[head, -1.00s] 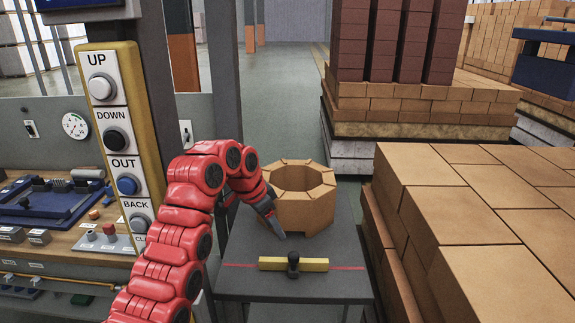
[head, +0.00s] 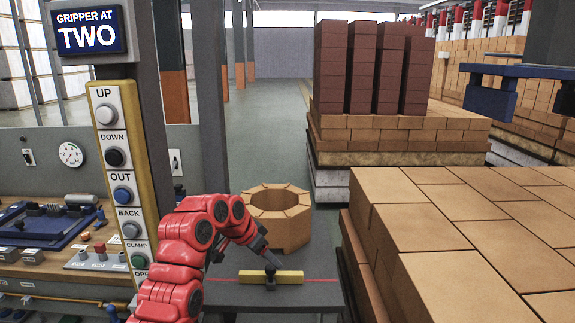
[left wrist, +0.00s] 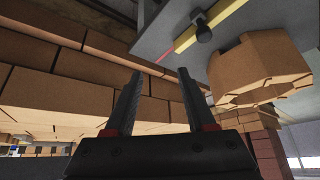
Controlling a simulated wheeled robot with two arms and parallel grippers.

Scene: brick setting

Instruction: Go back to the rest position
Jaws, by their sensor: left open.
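My left gripper (head: 266,259), on the red arm from the left, is over the grey table (head: 225,294), in front of the octagonal brick ring (head: 277,235). In the left wrist view its two dark fingers (left wrist: 160,85) stand apart with nothing between them. The brick ring also shows there at the upper right (left wrist: 262,75). A yellow bar (head: 290,277) with a black knob lies on the table along a red line, just below the gripper in the head picture. My right gripper does not show.
A large stack of tan bricks (head: 450,215) stands close to the table's right. A button panel (head: 116,157) and a sign (head: 87,32) reading "GRIPPER AT TWO" are at the left. Dark brick columns (head: 365,65) stand on a pallet behind. Open floor (head: 270,130) lies beyond the table.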

